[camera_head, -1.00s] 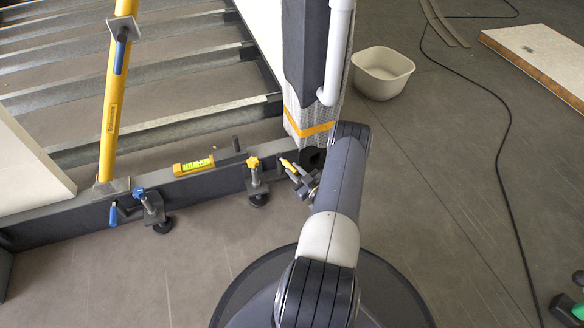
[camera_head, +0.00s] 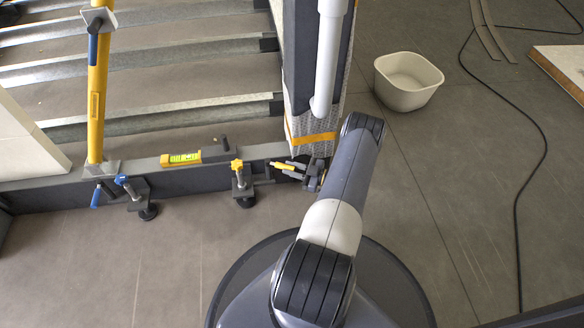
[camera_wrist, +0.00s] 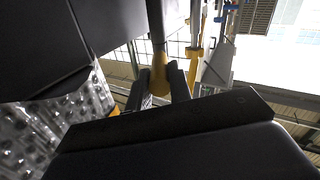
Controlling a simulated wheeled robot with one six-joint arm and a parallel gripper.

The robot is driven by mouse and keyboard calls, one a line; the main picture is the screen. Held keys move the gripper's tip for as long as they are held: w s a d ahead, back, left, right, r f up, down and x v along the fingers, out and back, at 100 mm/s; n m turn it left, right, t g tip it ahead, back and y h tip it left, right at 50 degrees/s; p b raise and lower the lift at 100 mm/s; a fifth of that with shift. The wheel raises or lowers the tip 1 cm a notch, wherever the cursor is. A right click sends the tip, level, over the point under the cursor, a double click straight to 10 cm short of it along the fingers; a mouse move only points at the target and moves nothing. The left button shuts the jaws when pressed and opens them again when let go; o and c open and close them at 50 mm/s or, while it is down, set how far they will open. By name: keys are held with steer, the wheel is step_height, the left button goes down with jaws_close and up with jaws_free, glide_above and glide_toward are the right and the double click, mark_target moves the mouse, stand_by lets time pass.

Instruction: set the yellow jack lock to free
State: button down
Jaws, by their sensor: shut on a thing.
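The yellow jack lock (camera_head: 284,166) is a short yellow lever on the dark beam, just right of the jack with the yellow knob (camera_head: 237,165). It lies almost level in the head view, tipped slightly down to the right. My gripper (camera_head: 283,168) is shut on it, with one finger above and one below. In the wrist view the yellow lever (camera_wrist: 160,75) shows between the two dark fingers (camera_wrist: 163,85). The fingers and wrist hide part of the lever's mount.
A blue-knobbed jack (camera_head: 121,181) with a blue lever (camera_head: 96,196) is farther left. A yellow level (camera_head: 181,159) lies on the beam. A wrapped post (camera_head: 314,125) stands close behind my gripper.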

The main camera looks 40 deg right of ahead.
steer(key=shift+w+d, duration=0.1)
steer(key=shift+d, duration=0.05)
stand_by(0.4)
steer(key=c, duration=1.3)
jaws_free()
steer(key=p+v, duration=0.2)
steer(key=v, duration=0.8)
steer(key=shift+s+d, duration=0.3)
steer(key=shift+w, duration=0.1)
steer(key=b+x, duration=0.2)
steer(key=x, duration=0.8)
steer(key=shift+a+f, duration=0.1)
steer(key=shift+a, duration=0.1)
steer(key=shift+w+a, duration=0.15)
steer(key=shift+w, duration=0.1)
steer(key=shift+s+a, duration=0.1)
steer(key=shift+s, duration=0.05)
